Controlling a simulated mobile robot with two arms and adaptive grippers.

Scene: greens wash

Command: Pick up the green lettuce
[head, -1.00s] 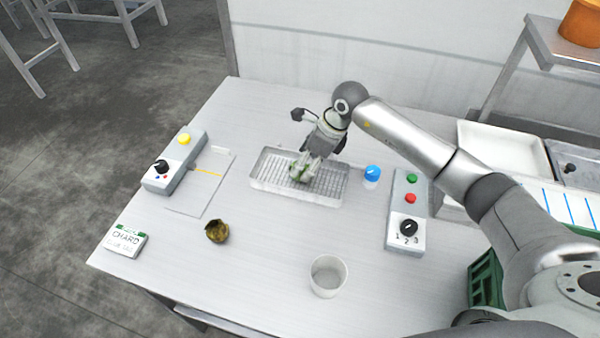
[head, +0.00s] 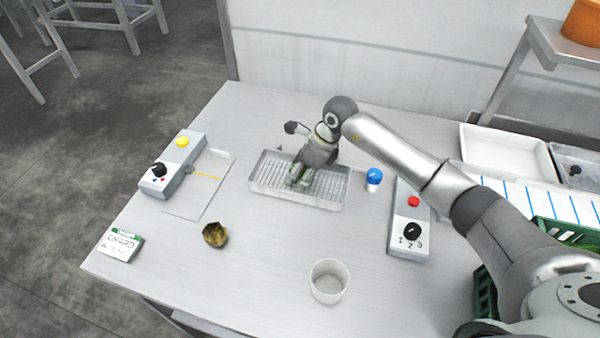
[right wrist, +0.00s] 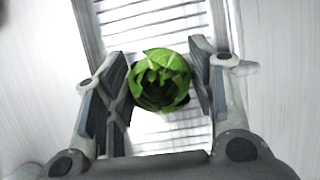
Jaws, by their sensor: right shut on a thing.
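The green lettuce (right wrist: 161,80) is a round leafy head between the two fingers of my right gripper (right wrist: 160,90) in the right wrist view. The gripper is shut on it, with the pads at its left and right sides. In the head view my right gripper (head: 300,180) points down into the slatted metal tray (head: 325,202). The lettuce is mostly hidden there by the gripper. I cannot tell whether the lettuce touches the slats. My left gripper is not in view.
A brown-green clump (head: 215,235) and a clear cup (head: 329,281) stand in front of the tray. A blue-capped bottle (head: 374,180) and a button box (head: 409,220) are to its right. Another control box (head: 172,163) and a CHARD sign (head: 120,244) are at left.

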